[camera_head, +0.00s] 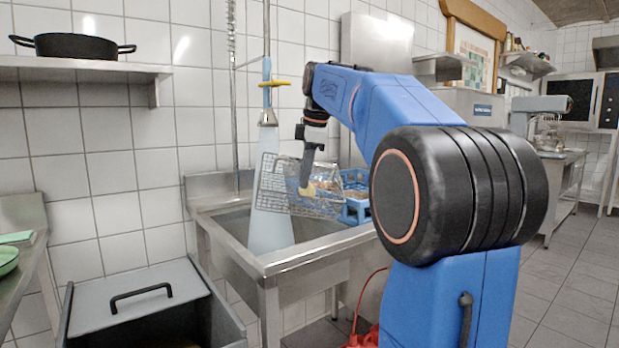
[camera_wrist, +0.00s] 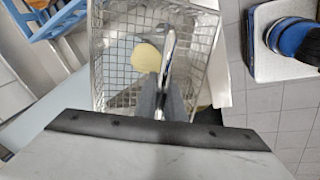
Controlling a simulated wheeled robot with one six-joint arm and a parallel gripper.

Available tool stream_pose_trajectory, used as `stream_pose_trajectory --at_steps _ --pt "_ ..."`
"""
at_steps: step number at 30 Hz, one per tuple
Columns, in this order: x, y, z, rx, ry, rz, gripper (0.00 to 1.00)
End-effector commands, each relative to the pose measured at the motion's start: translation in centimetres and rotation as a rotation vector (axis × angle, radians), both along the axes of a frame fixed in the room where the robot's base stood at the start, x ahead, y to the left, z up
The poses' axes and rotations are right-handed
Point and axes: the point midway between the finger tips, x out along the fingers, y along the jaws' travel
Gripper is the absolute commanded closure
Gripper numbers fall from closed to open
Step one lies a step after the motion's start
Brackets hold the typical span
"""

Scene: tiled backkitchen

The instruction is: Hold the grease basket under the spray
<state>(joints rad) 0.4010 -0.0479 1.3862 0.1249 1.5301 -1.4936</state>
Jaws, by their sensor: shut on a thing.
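The grease basket (camera_head: 325,204), a wire-mesh basket, is above the sink (camera_head: 297,258) in the head view, appearing tilted. My gripper (camera_head: 306,184) is shut on its handle, which shows as a shiny bar in the wrist view (camera_wrist: 168,48), between my fingers (camera_wrist: 161,101). A pale yellow round patch (camera_wrist: 147,57) shows within the basket. The spray head (camera_head: 268,116) hangs above the sink, and a pale cone of spray (camera_head: 269,232) falls from it. The cone overlaps the basket's left part in the head view; how much of the mesh it wets I cannot tell.
A blue crate (camera_head: 356,211) stands at the sink's right, close behind the basket. A dark bin with a grey lid (camera_head: 138,296) is at front left. A shelf with a black pan (camera_head: 72,46) is on the left wall. Open tiled floor (camera_head: 565,262) lies right.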

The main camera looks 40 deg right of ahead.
Motion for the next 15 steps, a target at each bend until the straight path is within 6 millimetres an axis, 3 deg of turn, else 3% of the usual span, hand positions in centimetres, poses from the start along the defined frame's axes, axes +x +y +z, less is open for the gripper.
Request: stream_pose_trajectory --at_steps 15 --pt "5.7 0.2 0.0 0.0 -0.001 0.001 1.0"
